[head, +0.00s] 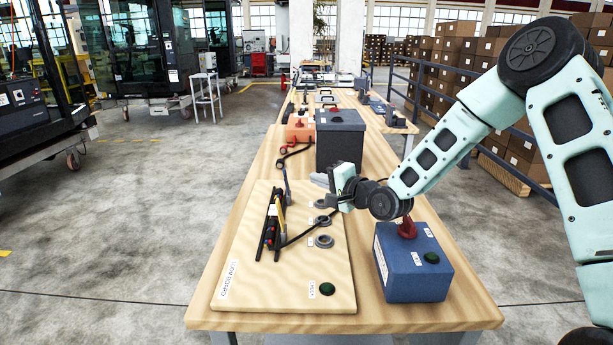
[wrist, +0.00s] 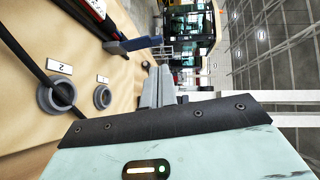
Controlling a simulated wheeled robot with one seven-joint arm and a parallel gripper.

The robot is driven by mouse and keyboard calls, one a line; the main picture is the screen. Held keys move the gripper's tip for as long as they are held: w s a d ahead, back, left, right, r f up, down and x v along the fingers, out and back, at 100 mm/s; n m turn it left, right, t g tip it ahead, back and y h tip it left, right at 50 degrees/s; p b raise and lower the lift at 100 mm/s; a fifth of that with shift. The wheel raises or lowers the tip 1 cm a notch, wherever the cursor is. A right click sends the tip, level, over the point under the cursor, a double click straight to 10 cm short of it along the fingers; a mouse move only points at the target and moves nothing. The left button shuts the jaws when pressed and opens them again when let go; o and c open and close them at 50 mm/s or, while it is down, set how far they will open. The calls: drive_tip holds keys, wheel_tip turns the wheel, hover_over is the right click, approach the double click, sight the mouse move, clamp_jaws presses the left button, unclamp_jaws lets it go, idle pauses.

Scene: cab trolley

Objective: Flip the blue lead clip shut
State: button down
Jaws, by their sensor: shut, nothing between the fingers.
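The blue lead clip (head: 287,184) stands up at the far end of the black clip rails (head: 264,232) on the loom board (head: 245,268). Its flap is raised, not lying flat. In the wrist view the blue clip (wrist: 133,44) reaches out from the rail end, above the fingertips in the picture. My gripper (head: 321,181) is shut and empty, to the right of the blue clip and apart from it. Its two grey fingers (wrist: 157,86) lie together in the wrist view. A yellow clip (head: 281,214) also stands up nearer on the rails.
Several grey rings (head: 324,241) line the board's right side, with a dark lead running towards them. A green button (head: 327,289) is at the near corner. A blue box (head: 420,278) stands right, and a dark grey box (head: 340,140) behind the board.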

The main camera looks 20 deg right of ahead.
sight(287, 181)
drive_tip(key=p+x, duration=0.1)
drive_tip(key=x, duration=0.8)
drive_tip(key=shift+p, duration=0.3)
drive_tip(key=shift+w+a, duration=0.1)
drive_tip(key=shift+w, duration=0.05)
